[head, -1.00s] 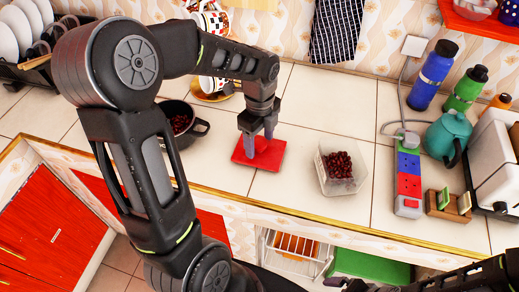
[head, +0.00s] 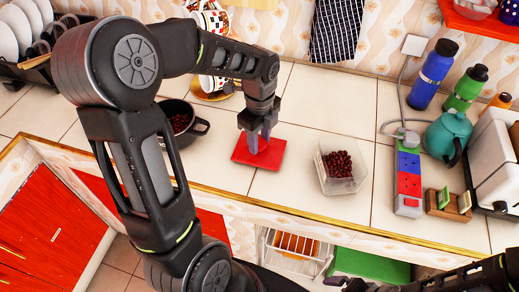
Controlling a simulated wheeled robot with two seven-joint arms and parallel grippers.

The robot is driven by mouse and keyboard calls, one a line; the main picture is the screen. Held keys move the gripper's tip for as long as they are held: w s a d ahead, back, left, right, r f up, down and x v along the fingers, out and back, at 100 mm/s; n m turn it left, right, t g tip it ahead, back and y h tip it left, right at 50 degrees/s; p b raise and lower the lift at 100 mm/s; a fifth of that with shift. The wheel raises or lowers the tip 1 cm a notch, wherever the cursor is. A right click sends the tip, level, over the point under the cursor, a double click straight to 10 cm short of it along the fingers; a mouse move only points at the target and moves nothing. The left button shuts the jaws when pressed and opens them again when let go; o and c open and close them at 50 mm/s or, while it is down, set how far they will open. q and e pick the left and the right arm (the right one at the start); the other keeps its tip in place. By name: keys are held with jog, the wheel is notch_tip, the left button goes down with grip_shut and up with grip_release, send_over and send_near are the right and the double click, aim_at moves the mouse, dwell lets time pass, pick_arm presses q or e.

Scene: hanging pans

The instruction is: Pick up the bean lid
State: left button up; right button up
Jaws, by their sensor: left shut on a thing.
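The bean lid (head: 273,158) is a flat red square lying on the tiled counter, left of a clear container (head: 347,180) of dark red beans. My left gripper (head: 259,146) points down over the middle of the lid. Its fingers are close together and shut on the lid, at a part they hide. The lid looks flat, and I cannot tell any gap between it and the counter. Part of my right arm (head: 470,280) shows at the lower right edge; its gripper end is dark and cut off by the frame, so its jaws cannot be read.
A dark pot (head: 183,124) with beans stands left of the lid. A power strip (head: 408,178), a teal teapot (head: 447,134), bottles and a toaster (head: 499,160) stand at the right. Cups (head: 212,84) are behind my left arm. The counter's front edge runs below the lid.

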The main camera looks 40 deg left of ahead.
aim_at(260, 143)
pick_arm(q)
grip_shut()
notch_tip(260, 143, up, 10)
jog(key=b, duration=0.1)
dwell(0.5)
dwell(0.4)
